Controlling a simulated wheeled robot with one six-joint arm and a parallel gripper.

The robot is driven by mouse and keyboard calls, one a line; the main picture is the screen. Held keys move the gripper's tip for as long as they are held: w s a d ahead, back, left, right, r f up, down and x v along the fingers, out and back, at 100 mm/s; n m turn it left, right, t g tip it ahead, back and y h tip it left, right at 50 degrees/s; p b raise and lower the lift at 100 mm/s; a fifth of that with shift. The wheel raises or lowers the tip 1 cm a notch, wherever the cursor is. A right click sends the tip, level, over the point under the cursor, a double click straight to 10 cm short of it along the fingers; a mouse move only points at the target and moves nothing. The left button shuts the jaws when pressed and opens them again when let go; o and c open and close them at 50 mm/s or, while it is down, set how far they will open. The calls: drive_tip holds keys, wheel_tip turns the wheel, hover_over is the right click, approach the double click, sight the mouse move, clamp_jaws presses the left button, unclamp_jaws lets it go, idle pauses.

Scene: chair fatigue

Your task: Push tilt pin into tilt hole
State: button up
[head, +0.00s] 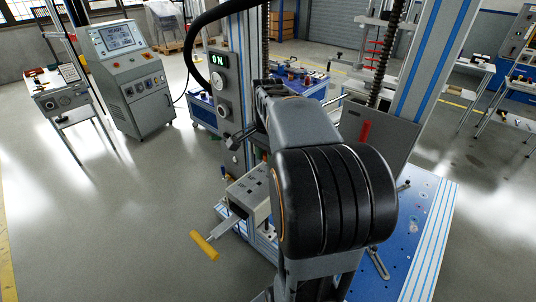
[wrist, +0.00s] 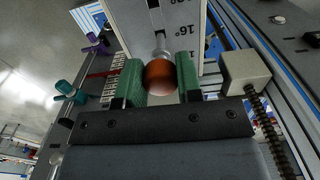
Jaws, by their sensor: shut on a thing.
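In the wrist view my gripper (wrist: 162,75) has its two green pads on either side of the tilt pin's round orange-brown knob (wrist: 160,82), and it is shut on it. A bright metal shaft (wrist: 159,42) runs from the knob toward a pale plate (wrist: 183,44) with degree marks, one reading 16°. The tilt hole cannot be made out; the knob and shaft cover that area, so I cannot tell how deep the pin sits. In the head view my black arm hides the gripper and the pin.
A pale block (wrist: 245,72) with a threaded rod stands close right of the gripper. Teal (wrist: 66,88) and purple (wrist: 95,40) knobs are at left. In the head view, a yellow handle (head: 204,245) sticks out at lower left, and a control cabinet (head: 130,75) stands behind clear floor.

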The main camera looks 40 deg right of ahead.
drive_tip(key=shift+f+b, duration=1.45)
drive_tip(key=shift+f, duration=0.75)
drive_tip(key=o, duration=1)
drive_tip(key=shift+c, duration=0.2)
wheel_tip(320, 180, up, 14)
drive_tip(key=shift+f+p, duration=0.1)
drive_tip(key=shift+p, duration=0.75)
drive_tip(key=s+a+f+n+t, duration=0.1)
drive_tip(key=s+a+f+n, duration=0.2)
drive_tip(key=a+f+n, duration=0.5)
drive_tip(key=s+a+f+n+t+p, duration=0.1)
drive_tip(key=s+a+f+n+t, duration=0.1)
drive_tip(key=s+a+f+n, duration=0.2)
drive_tip(key=a+f+n, duration=0.3)
drive_tip(key=a+n, duration=0.1)
drive_tip(key=a, duration=0.1)
drive_tip(key=shift+a+f+t, duration=0.3)
drive_tip(key=shift+a+f, duration=0.05)
